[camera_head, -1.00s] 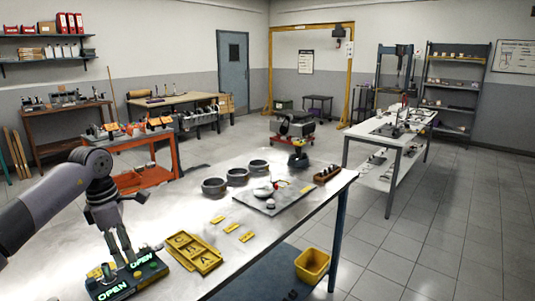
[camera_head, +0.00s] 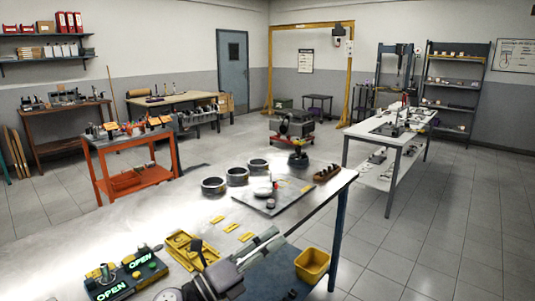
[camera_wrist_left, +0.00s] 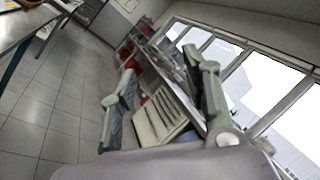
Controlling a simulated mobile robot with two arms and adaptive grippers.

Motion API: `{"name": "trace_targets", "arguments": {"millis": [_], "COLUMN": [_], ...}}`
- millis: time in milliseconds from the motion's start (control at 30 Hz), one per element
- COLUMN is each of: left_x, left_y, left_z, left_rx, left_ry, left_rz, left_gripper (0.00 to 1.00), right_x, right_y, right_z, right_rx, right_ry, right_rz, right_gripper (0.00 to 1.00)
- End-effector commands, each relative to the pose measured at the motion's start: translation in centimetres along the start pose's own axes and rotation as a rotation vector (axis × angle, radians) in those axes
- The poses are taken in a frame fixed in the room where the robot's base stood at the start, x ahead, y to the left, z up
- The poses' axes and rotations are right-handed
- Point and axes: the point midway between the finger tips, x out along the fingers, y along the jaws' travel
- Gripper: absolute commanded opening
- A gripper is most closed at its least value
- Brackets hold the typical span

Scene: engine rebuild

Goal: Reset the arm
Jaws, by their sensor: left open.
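My left gripper (camera_head: 230,242) is low in the head view, in front of the yellow tray and near the table's front edge. Its two fingers are spread, with nothing between them. In the left wrist view, the same open gripper (camera_wrist_left: 160,65) points across the room toward a bench and windows. My right gripper is in neither view.
A dark panel with green OPEN signs (camera_head: 127,278) and a yellow lettered tray (camera_head: 178,247), partly hidden by my gripper, are on the metal table (camera_head: 130,228). Metal rings (camera_head: 214,186) stand farther back. A yellow bin (camera_head: 312,265) is below the table's right edge. Tiled floor is clear at right.

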Motion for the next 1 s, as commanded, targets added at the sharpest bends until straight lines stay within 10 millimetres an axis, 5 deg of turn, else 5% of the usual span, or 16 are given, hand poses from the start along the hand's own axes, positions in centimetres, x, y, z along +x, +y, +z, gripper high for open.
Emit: {"name": "trace_targets", "arguments": {"millis": [200,333,500,600,800,1000], "left_x": [-7.0,-13.8,-24.1,-29.2,-35.7,-40.1], "left_y": [3.7,8.0,12.3,13.1,12.1,9.7], "left_z": [2.8,1.6,-4.3,-8.7,-15.6,-20.7], "left_rx": [-0.589,-0.928,-1.332,-1.508,-1.719,-1.848], "left_ry": [-0.522,-0.816,-1.173,-1.338,-1.549,-1.693], "left_rz": [0.118,0.252,0.488,0.629,0.850,1.032], "left_gripper": [0.44,0.44,0.44,0.44,0.44,0.44], "right_x": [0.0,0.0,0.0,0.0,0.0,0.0], "right_y": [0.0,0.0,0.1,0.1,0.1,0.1], "right_z": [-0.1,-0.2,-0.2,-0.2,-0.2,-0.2], "right_rx": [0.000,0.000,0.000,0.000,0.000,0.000], "right_ry": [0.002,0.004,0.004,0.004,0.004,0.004], "right_rz": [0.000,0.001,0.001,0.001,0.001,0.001], "right_gripper": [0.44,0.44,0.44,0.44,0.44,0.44]}}
